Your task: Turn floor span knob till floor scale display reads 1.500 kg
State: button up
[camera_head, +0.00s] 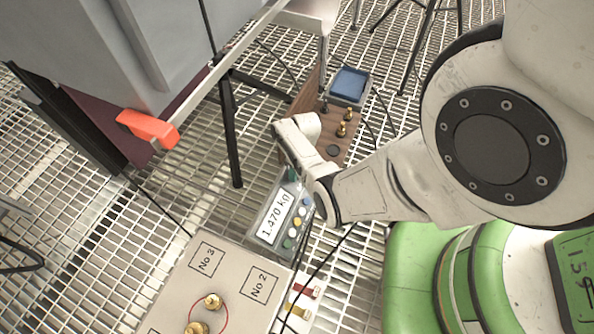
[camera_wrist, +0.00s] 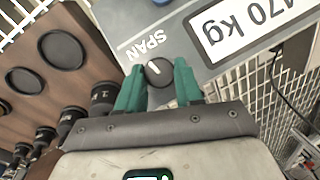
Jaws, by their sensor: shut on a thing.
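The floor scale display (camera_head: 276,217) reads 1.470 kg in the head view. In the wrist view the display (camera_wrist: 236,22) is upside down and partly cut off, with "470 kg" showing. The span knob (camera_wrist: 159,72) is a small dark round knob with a white pointer line, beside the printed word SPAN on the grey panel. My gripper (camera_wrist: 160,88) has green fingers shut on the knob, one on each side of it. In the head view my gripper (camera_head: 296,172) is at the upper end of the display unit, and my wrist hides the knob.
A wooden box with brass weights (camera_head: 342,129) and a blue-screened device (camera_head: 350,86) stand behind my wrist. A grey plate (camera_head: 229,290) marked No 2 and No 3 lies in front. An orange-red clamp (camera_head: 148,129) is at left. Cables cross the grating floor.

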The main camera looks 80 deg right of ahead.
jog(key=shift+m+t+y, duration=0.3)
jog(key=shift+m+y, duration=0.2)
jog(key=shift+m, duration=0.3)
jog(key=shift+f, duration=0.1)
jog(key=o, duration=1)
jog(key=shift+o, duration=0.2)
jog(key=p+v, duration=0.5)
jog(key=v, duration=0.6)
jog(key=shift+p, duration=0.3)
jog(key=shift+f, duration=0.1)
